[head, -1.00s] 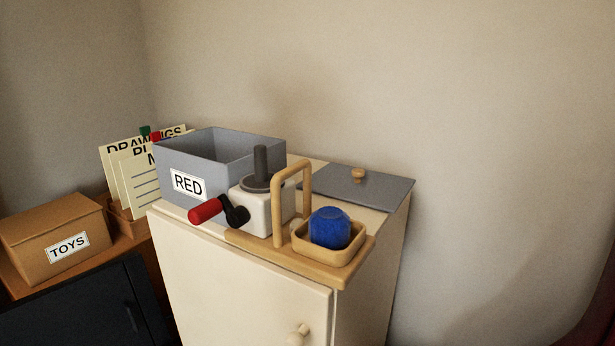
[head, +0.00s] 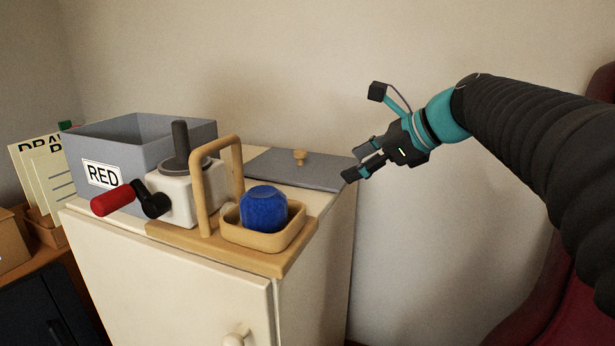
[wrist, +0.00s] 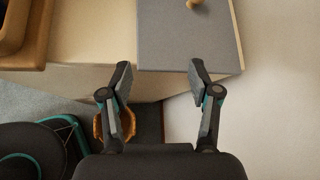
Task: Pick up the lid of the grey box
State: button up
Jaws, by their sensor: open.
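The grey lid (head: 291,171) lies flat on top of the cream cabinet, at its right end near the wall. A small wooden knob (head: 300,157) stands on it. The open grey box (head: 181,133), labelled RED, stands at the cabinet's left end. My gripper (head: 357,167) is open and empty, just past the lid's right edge in the head view. In the wrist view the lid (wrist: 185,45) is at the top, its knob (wrist: 193,3) cut by the upper edge. My open fingers (wrist: 158,82) are at the lid's near edge, apart from the knob.
A white machine (head: 184,200) with a red handle stands before the box. A wooden tray (head: 266,240) with an arched handle holds a blue ball (head: 264,209) in front of the lid. The wall (head: 300,70) is close behind.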

jog(key=w+r+m+y, duration=0.2)
jog(key=w+r+m, duration=0.1)
jog(key=w, duration=0.2)
jog(key=b, duration=0.2)
send_near(302, 151)
jog(key=a+f, duration=0.2)
jog(key=shift+w+a+f+m, duration=0.3)
jog(key=shift+a, duration=0.05)
jog(key=shift+w+r+x, duration=0.1)
jog(key=shift+r+x, duration=0.05)
jog(key=shift+x, duration=0.8)
jog(key=shift+w+r+x, duration=0.15)
jog(key=shift+x, duration=0.8)
jog(key=shift+w+r+x, duration=0.1)
jog(key=shift+r+x, duration=0.05)
jog(key=shift+x, duration=0.8)
grip_shut()
